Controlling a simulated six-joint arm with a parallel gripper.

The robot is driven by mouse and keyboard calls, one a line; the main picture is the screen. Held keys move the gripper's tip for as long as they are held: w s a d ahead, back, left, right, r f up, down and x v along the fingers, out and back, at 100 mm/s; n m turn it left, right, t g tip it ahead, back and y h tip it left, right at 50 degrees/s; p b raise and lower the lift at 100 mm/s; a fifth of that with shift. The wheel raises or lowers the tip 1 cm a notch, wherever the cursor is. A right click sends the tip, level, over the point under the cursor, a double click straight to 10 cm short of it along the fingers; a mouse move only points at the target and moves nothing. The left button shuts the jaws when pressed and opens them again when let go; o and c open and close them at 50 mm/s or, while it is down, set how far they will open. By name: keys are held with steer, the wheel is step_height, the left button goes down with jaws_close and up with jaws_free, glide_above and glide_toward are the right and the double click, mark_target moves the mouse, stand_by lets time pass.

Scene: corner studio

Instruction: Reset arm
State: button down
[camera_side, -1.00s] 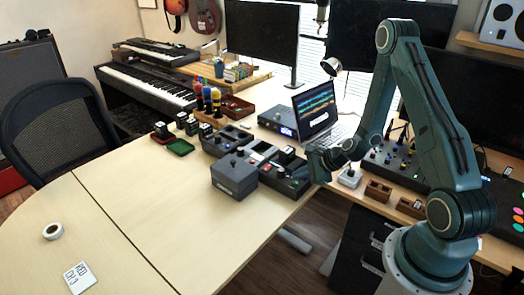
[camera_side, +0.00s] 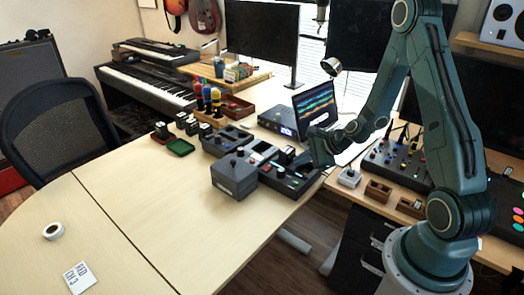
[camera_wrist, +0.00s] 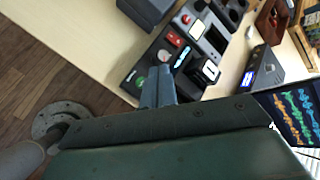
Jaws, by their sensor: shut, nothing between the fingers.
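My gripper (camera_side: 320,160) hangs above the right end of the black device row at the desk's edge, in front of the laptop. In the wrist view my gripper's fingers (camera_wrist: 158,86) are together with nothing between them. Below and beyond them is a dark panel (camera_wrist: 178,50) with a red button, a green button and a small lit strip. A black block (camera_wrist: 205,72) with a white label stands on that panel. The gripper appears apart from the panel.
A dark grey box (camera_side: 234,176) stands beside the panel. The laptop (camera_side: 316,103) is close behind my gripper. Coloured bottles (camera_side: 207,100) stand farther back. A tape roll (camera_side: 53,231) and a lettered card (camera_side: 79,277) lie at the front left. The middle of the desk is clear.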

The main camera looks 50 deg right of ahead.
stand_by(0.6)
steer(key=s+a+r+n+g, duration=0.1)
steer(key=s+a+r+n, duration=0.2)
steer(key=a+r+n, duration=0.35)
steer(key=s+a+r+n+g, duration=0.2)
steer(key=a+r+n, duration=0.2)
steer(key=r+n, duration=0.4)
steer(key=s+a+r+n+h, duration=0.1)
steer(key=s+a+r+n, duration=0.1)
steer(key=s+r+n, duration=0.3)
steer(key=s+a+r+n+h, duration=0.1)
steer(key=s+r+n, duration=0.4)
steer(key=s, duration=0.7)
steer(key=shift+s+a+r, duration=0.15)
steer(key=shift+a+r, duration=0.25)
steer(key=shift+a, duration=0.5)
